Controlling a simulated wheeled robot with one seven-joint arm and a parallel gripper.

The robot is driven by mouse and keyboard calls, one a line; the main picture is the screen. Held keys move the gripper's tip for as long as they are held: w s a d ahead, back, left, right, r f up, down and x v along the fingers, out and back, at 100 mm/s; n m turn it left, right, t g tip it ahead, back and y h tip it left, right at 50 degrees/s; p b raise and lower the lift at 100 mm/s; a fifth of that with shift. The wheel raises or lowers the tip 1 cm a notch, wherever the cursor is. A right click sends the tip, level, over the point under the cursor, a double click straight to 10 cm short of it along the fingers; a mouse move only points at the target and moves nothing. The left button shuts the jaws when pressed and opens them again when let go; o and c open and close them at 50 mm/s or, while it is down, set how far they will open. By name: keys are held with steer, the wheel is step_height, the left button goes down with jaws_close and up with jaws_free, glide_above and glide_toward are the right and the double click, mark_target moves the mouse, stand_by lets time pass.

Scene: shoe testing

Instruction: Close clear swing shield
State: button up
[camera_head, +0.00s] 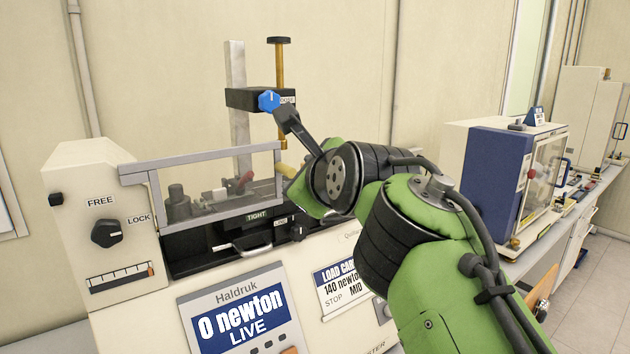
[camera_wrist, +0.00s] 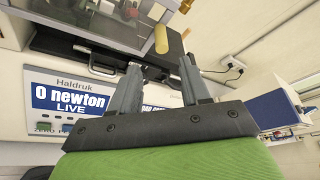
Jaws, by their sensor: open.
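The clear swing shield (camera_head: 218,178) is a see-through panel in a grey frame. In the head view it stands over the black bed at the front of the tester, left of my arm; its exact swing angle is hard to tell. Part of it shows at the top left of the wrist view (camera_wrist: 110,22). My gripper (camera_wrist: 160,64) is open, with nothing between its two grey fingers. The fingers point toward the black bed, right of the bar handle (camera_wrist: 95,66) and below a yellow cylinder (camera_wrist: 162,38).
The tester's panel (camera_head: 241,320) reads 0 newton, LIVE. A black lock knob (camera_head: 107,233) is on its left housing. A blue knob (camera_head: 268,100) sits on a black block on the upright post (camera_head: 236,140). A blue-and-cream cabinet (camera_head: 495,180) stands to the right.

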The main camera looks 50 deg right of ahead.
steer(key=v, duration=0.6)
steer(key=shift+s+a, duration=0.15)
steer(key=w+a+f+n+g+y, duration=0.25)
steer(key=a+f+n+y, duration=0.25)
steer(key=a+f+n, duration=0.85)
steer(key=s+a+f+n+g+y, duration=0.1)
steer(key=s+a+f+n+g, duration=0.1)
steer(key=f+n, duration=0.6)
steer(key=s+a+f+n+g+y, duration=0.1)
steer(key=s+a+f+n+g, duration=0.1)
steer(key=s+a+f+n, duration=0.3)
step_height(320, 180, down, 3)
steer(key=a+n, duration=0.1)
steer(key=n, duration=0.6)
steer(key=shift+f+y, duration=0.2)
steer(key=shift+y, duration=0.2)
steer(key=shift+w, duration=0.1)
